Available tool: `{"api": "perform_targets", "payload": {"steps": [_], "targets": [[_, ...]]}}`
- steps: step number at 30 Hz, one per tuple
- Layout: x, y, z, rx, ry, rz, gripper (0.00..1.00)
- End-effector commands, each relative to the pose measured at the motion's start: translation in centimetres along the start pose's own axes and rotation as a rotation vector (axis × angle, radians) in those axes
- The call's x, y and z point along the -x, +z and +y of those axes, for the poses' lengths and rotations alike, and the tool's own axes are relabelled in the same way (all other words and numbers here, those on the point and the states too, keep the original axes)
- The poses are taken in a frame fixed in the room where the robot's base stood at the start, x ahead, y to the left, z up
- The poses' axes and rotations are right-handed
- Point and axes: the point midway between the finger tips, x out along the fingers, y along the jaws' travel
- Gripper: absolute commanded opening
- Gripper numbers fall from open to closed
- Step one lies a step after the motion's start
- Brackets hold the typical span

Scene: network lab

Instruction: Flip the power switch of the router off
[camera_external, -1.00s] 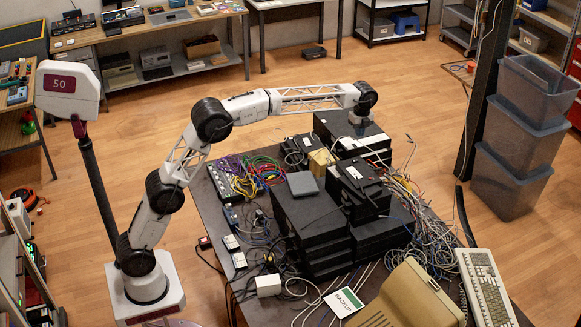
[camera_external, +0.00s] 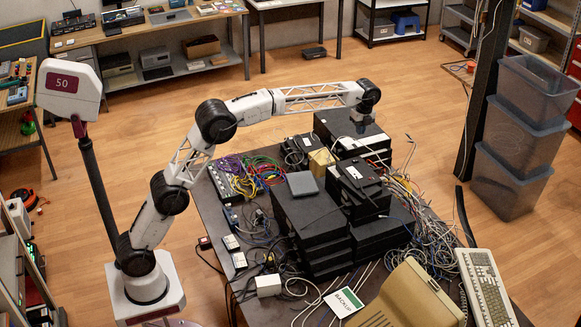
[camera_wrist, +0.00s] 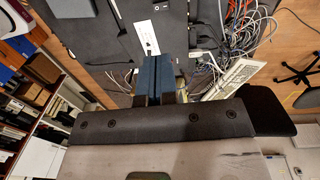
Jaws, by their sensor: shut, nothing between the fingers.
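My gripper (camera_external: 360,128) is at the far end of the table, pointing down over a black box (camera_external: 328,122) in the external view. In the wrist view my gripper's blue fingers (camera_wrist: 151,62) are together and empty, next to a dark flat surface (camera_wrist: 100,35). A white label (camera_wrist: 145,37) lies just beyond the fingertips there. Several black boxes are in view, and I cannot tell for certain which is the router. I cannot tell whether the fingertips touch anything.
Stacked black boxes (camera_external: 308,215) fill the middle of the table, with a small grey box (camera_external: 301,184) on top. Tangled cables (camera_external: 425,235) lie along the right side. A beige case (camera_external: 405,300) and a keyboard (camera_external: 484,285) are at the near end. Grey bins (camera_external: 515,175) stand at the right.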

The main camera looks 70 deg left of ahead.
Motion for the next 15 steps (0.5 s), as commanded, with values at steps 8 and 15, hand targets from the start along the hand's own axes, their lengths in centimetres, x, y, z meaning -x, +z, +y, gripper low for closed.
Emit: {"api": "perform_targets", "payload": {"steps": [8, 15], "targets": [[0.03, 0.17, -0.27, 0.0, 0.04, 0.0, 0.0], [0.1, 0.18, -0.24, 0.0, 0.043, 0.0, 0.0]]}}
